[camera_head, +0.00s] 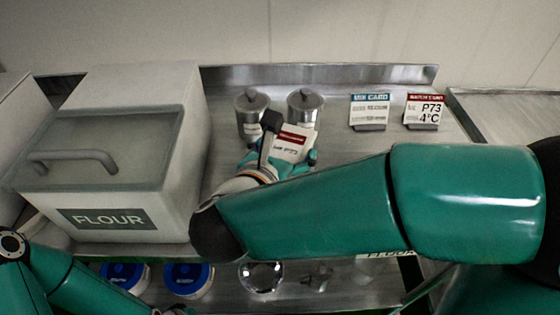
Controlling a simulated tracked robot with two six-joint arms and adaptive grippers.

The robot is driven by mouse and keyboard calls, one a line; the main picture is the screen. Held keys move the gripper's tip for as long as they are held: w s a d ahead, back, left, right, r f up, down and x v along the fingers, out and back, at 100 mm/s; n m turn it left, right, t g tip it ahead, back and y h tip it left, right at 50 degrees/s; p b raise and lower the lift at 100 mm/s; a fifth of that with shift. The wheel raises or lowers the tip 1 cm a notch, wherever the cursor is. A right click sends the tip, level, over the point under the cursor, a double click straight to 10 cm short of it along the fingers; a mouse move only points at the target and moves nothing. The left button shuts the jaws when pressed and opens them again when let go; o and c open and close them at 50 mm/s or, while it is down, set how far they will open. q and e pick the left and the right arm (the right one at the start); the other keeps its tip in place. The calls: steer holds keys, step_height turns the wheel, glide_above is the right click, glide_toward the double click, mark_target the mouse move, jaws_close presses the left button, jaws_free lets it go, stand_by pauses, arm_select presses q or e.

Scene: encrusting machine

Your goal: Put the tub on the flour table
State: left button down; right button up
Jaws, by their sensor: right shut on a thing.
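My right gripper (286,139) is over the steel table (355,150), in front of two metal canisters.
A large white bin marked FLOUR (113,219) stands on the left. Two canisters (251,108) and two cards (369,110) stand at the back. Blue-lidded containers (188,279) and a shiny round bowl (260,277) sit below the front edge. The tabletop at right-centre is clear.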

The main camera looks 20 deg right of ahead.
steer(key=shift+f, duration=1.25)
steer(key=shift+f, duration=0.1)
steer(key=o, duration=1.7)
